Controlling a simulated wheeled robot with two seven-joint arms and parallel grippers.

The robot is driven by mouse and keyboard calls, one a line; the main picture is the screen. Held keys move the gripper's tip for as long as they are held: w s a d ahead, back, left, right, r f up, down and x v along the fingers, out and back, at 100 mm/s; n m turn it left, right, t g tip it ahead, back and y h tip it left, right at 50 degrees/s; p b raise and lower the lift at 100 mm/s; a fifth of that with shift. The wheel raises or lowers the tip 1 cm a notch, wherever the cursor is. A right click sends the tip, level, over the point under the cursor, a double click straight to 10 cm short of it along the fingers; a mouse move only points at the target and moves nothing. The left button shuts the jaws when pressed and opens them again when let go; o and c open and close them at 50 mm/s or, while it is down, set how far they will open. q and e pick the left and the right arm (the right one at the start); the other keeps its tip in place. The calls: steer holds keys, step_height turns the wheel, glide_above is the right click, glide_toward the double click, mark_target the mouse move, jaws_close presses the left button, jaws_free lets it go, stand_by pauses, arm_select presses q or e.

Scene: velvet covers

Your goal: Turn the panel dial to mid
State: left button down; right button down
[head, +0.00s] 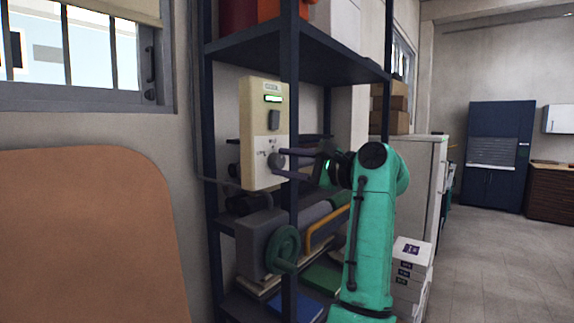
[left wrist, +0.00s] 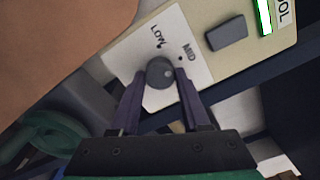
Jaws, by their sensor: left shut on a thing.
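The cream control panel (head: 250,120) is mounted upright at the shelf's front left and also shows in the left wrist view (left wrist: 283,40). Its round grey dial (left wrist: 160,72) sits on a white plate marked LOW and MID, with a small dark dot by each word. A small light spot shows on the dial's face; I cannot tell clearly which mark the dial points to. My left gripper (left wrist: 158,80) has its two purple fingers on either side of the dial, shut on it. In the head view the left gripper (head: 280,164) reaches the panel from the right. My right gripper is not in view.
A dark metal shelf (head: 291,40) frames the panel, with an upright post close by it. A grey machine with a green handwheel (head: 285,249) stands below. White boxes (head: 410,270) are stacked at the right. An orange-brown board (head: 90,230) fills the lower left.

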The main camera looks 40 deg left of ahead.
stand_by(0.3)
arm_select(q)
steer(key=shift+c, duration=1.9)
jaws_free()
steer(key=shift+d, duration=0.1)
steer(key=d+b, duration=0.1)
steer(key=d, duration=1.3)
steer(key=shift+w+d, duration=0.15)
steer(key=shift+f, duration=0.1)
